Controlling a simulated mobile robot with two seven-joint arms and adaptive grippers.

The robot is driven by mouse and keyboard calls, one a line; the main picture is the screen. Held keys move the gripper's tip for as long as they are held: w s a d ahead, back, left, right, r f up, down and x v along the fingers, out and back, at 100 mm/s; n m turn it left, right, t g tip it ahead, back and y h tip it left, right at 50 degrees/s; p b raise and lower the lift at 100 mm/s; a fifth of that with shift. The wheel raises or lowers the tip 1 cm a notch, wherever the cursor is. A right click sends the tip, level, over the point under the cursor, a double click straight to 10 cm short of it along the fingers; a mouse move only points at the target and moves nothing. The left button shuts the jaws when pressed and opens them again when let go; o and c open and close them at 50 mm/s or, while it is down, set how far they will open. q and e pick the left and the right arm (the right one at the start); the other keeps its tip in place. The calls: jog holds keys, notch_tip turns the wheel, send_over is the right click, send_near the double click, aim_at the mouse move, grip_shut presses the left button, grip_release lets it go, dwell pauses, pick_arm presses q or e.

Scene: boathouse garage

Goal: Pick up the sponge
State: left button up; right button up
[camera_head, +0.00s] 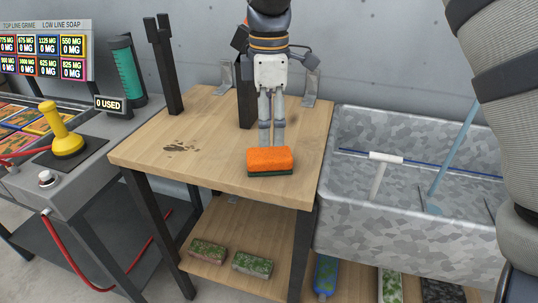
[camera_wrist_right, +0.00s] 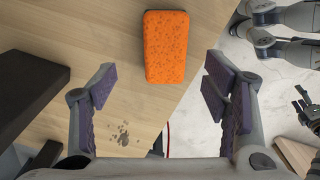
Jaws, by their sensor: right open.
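The sponge (camera_head: 269,158) is a rectangular block, orange above and dark green below. It lies flat on the wooden table (camera_head: 200,125), close to its front edge. In the right wrist view the sponge (camera_wrist_right: 166,47) is near the top, beyond my fingers and between their lines. My right gripper (camera_head: 272,138) points down over the table, just behind the sponge in the head view. In the wrist view my right gripper (camera_wrist_right: 160,82) has its purple-padded fingers spread wide with nothing between them. My left gripper does not show in the head view.
Dark upright posts (camera_head: 164,65) stand at the table's back. A grey metal sink (camera_head: 400,240) adjoins the table on the right. A console with a yellow handle (camera_head: 66,135) is at left. Several dirty sponges or bricks (camera_head: 252,264) lie on the lower shelf. A dark stain (camera_head: 182,148) marks the tabletop.

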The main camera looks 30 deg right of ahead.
aim_at(269, 152)
jog(key=f, duration=0.7)
jog(key=shift+s+a, duration=0.2)
jog(key=shift+s, duration=0.15)
jog(key=shift+f, duration=0.3)
jog(key=c, duration=1.3)
jog(key=shift+c, duration=0.2)
